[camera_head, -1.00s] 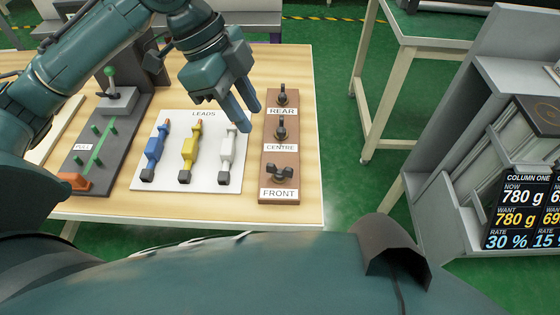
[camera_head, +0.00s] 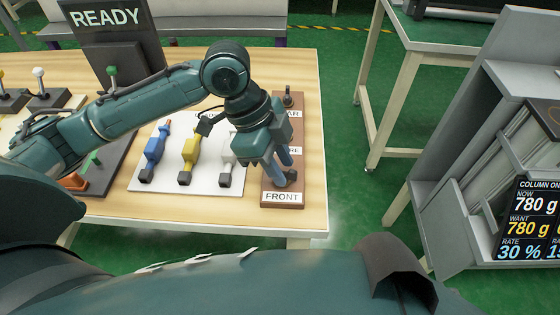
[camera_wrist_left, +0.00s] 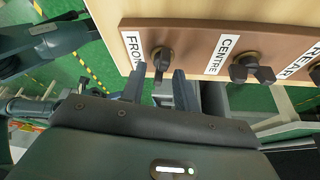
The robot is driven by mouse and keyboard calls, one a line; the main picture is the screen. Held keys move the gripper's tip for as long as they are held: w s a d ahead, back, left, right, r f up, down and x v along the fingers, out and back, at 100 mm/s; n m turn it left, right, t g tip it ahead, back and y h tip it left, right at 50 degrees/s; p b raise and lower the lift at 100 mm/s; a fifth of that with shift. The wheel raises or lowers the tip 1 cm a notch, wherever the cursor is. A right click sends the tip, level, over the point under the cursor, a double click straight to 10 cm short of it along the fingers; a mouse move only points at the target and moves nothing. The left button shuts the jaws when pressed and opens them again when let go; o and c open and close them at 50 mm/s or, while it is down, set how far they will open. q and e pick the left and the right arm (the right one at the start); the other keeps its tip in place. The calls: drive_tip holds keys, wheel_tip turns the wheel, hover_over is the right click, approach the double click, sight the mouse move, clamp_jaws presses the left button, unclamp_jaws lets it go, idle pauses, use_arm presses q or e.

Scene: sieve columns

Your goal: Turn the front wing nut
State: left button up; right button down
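The front wing nut (camera_head: 291,178) is a dark knob on the brown strip (camera_head: 283,198), just above the FRONT label. My left gripper (camera_head: 282,168) is over it and partly hides it in the head view. In the left wrist view the front wing nut (camera_wrist_left: 161,59) shows between and just beyond the two fingertips (camera_wrist_left: 158,84), which are apart. I cannot tell whether either finger touches it. The centre wing nut (camera_wrist_left: 251,69) shows to its right there, but my gripper hides it in the head view. My right gripper is not in view.
The rear wing nut (camera_head: 288,97) stands at the strip's far end. A white leads board (camera_head: 205,185) with blue, yellow and white leads lies to the left, under my left arm. A dark READY panel (camera_head: 110,40) stands behind. A weight display (camera_head: 530,220) is at the right.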

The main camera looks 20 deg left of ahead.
use_arm(q)
clamp_jaws()
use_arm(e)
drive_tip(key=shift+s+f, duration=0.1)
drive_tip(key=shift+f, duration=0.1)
